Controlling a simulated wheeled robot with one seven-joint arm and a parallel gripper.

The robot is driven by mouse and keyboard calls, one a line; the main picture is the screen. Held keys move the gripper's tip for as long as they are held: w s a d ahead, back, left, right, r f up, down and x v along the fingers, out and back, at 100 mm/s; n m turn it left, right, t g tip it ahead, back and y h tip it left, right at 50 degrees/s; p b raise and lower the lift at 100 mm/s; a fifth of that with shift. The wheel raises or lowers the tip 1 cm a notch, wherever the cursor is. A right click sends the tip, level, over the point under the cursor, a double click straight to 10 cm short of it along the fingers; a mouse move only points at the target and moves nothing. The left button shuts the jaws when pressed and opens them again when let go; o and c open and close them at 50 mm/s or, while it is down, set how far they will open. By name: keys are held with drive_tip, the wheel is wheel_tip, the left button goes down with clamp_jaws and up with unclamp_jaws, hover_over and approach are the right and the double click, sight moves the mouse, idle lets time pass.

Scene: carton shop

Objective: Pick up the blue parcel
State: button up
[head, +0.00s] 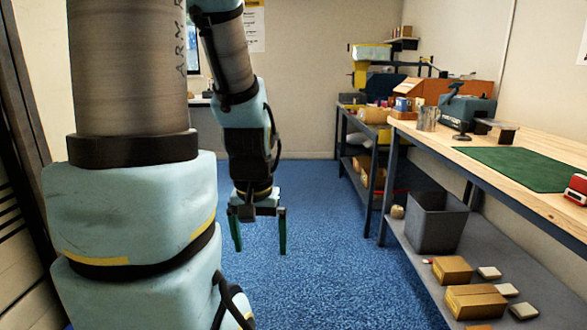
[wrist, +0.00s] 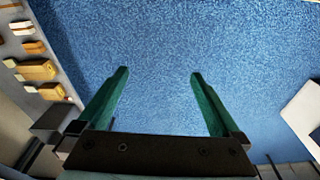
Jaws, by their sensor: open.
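A small blue box (head: 403,104), which may be the blue parcel, sits among goods on the far part of the right-hand bench in the head view; it is small there and partly crowded by other items. My gripper (head: 260,248) hangs over the blue floor, fingers pointing down, well to the left of the benches and far from that box. In the wrist view my gripper (wrist: 160,76) is open, with two green fingers apart and only floor between them. No blue parcel stands out in the wrist view.
The near wooden bench (head: 545,150) carries a green mat (head: 520,167), a metal can (head: 428,118) and a tape dispenser (head: 467,108). Its lower shelf holds a grey bin (head: 436,222) and cartons (head: 475,301). The blue floor (head: 330,215) between is clear.

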wheel_tip(320, 180, up, 12)
drive_tip(key=p, duration=0.9)
